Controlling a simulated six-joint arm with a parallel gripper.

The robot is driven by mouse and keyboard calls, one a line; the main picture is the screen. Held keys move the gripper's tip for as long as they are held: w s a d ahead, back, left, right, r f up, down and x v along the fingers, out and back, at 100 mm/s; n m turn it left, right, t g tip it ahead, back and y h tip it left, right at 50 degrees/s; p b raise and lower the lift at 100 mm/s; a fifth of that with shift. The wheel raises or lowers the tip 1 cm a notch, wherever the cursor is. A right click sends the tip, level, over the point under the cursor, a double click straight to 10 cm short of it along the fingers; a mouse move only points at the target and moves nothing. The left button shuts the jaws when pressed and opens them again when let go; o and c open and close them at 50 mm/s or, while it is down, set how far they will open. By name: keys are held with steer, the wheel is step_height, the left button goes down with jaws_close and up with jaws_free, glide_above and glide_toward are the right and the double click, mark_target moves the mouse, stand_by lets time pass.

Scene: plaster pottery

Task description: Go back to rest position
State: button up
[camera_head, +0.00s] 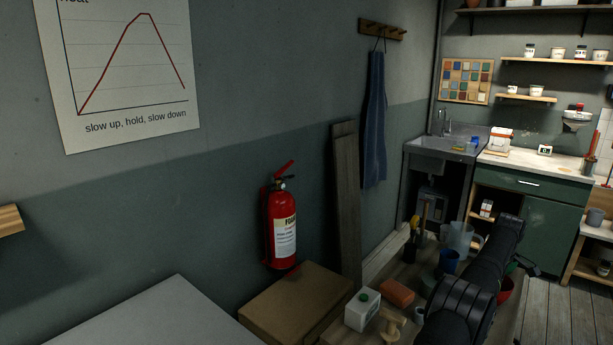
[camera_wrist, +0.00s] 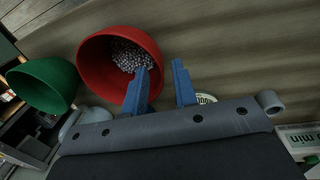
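In the head view my dark arm reaches over the wooden table at the lower right, and my gripper is hidden there. A small part of the red bowl (camera_head: 506,289) shows beside the arm.
A green bowl (camera_wrist: 44,84) is left of the red one. Around the arm are a white box (camera_head: 361,311), an orange-brown block (camera_head: 397,293) and a blue cup (camera_head: 448,261). A cardboard box (camera_head: 296,304), a leaning plank (camera_head: 346,205) and a fire extinguisher (camera_head: 281,230) are further left.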

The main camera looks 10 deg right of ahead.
step_height(320, 180, down, 4)
steer(key=shift+w+d+r, duration=0.1)
steer(key=shift+w+r, duration=0.05)
step_height(320, 180, up, 5)
steer(key=shift+d+f, duration=0.1)
steer(key=shift+f, duration=0.05)
steer(key=s+d+r, duration=0.2)
steer(key=s+r, duration=0.5)
steer(key=s, duration=0.4)
steer(key=w+a+n, duration=0.3)
steer(key=w+a, duration=1.5)
steer(key=a, duration=0.5)
steer(key=w+a+n, duration=0.1)
steer(key=w+a, duration=0.3)
steer(key=a, duration=1)
steer(key=w+a+n, duration=0.1)
steer(key=w+a, duration=0.3)
steer(key=a, duration=1)
steer(key=shift+a+f+n+y, duration=0.4)
